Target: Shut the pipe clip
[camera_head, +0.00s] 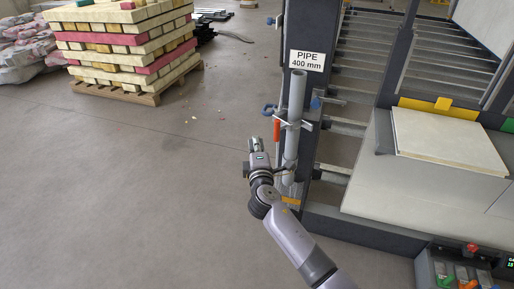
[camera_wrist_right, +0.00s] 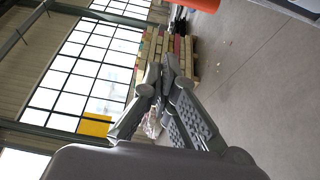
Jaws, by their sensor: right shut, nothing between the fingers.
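A grey pipe (camera_head: 296,95) stands upright against the dark post, below a sign reading "PIPE 400 mm". A metal pipe clip (camera_head: 301,124) sits at the pipe's middle, with an orange handle (camera_head: 277,134) hanging at its left side. Whether the clip is closed around the pipe is too small to tell. My right gripper (camera_head: 255,145) is shut and empty, just left of the handle and lower pipe, apart from the handle as far as I can tell. Its closed fingertips (camera_wrist_right: 168,65) show in the right wrist view, pointing away from the clip. My left gripper is out of view.
A dark post (camera_head: 309,30) and rack with metal rails stand behind and right of the pipe. A pallet of stacked blocks (camera_head: 125,40) stands far left. The floor to the left is mostly clear.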

